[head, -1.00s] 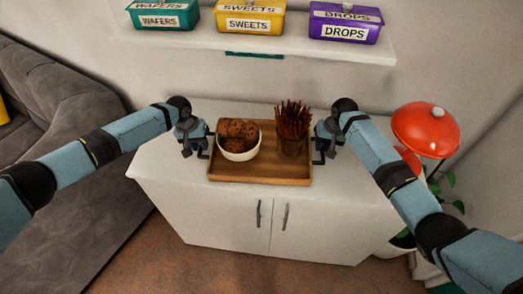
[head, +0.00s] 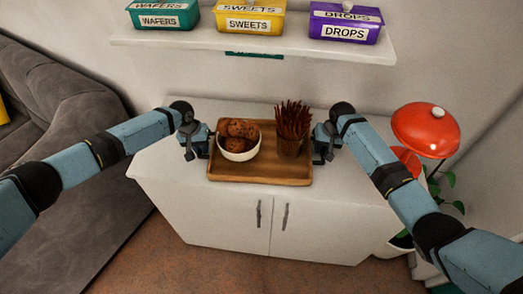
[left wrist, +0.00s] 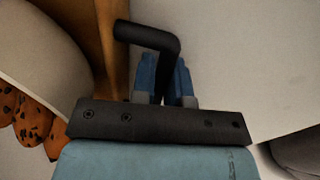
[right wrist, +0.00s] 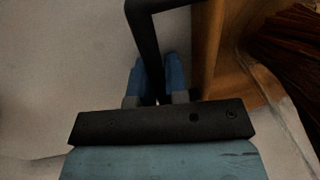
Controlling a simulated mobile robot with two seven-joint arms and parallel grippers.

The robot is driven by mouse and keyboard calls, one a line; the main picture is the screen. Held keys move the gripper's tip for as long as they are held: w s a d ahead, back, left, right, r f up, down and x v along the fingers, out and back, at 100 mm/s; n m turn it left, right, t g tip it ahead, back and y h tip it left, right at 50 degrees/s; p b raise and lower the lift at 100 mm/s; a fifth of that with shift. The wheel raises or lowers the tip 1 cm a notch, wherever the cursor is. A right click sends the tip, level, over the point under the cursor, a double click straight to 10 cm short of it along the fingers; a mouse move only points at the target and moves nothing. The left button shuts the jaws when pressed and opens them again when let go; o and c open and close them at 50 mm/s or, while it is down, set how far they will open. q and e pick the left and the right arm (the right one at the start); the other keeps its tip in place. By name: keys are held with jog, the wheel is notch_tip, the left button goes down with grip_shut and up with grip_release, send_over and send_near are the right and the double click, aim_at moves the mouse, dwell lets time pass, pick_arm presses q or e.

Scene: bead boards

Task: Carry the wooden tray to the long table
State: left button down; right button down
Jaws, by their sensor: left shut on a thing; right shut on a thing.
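The wooden tray (head: 260,175) rests on top of a white cabinet. A white bowl of cookies (head: 239,152) stands in its left half and a cup of thin brown sticks (head: 291,146) in its right half. My left gripper (head: 204,150) is shut on the tray's black left handle (left wrist: 150,36), beside the tray's wooden wall. My right gripper (head: 322,153) is shut on the black right handle (right wrist: 145,40). The fingertips are partly hidden behind the handles in the wrist views. The long table is not in view.
The white cabinet (head: 215,215) has two doors with dark handles. A shelf (head: 290,42) above holds teal, yellow and purple tins. A red lamp (head: 426,130) and a plant are at the right. A grey sofa (head: 60,110) is at the left.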

pick_arm(q)
jog(key=shift+r, duration=0.15)
pick_arm(e)
jog(key=shift+r, duration=0.15)
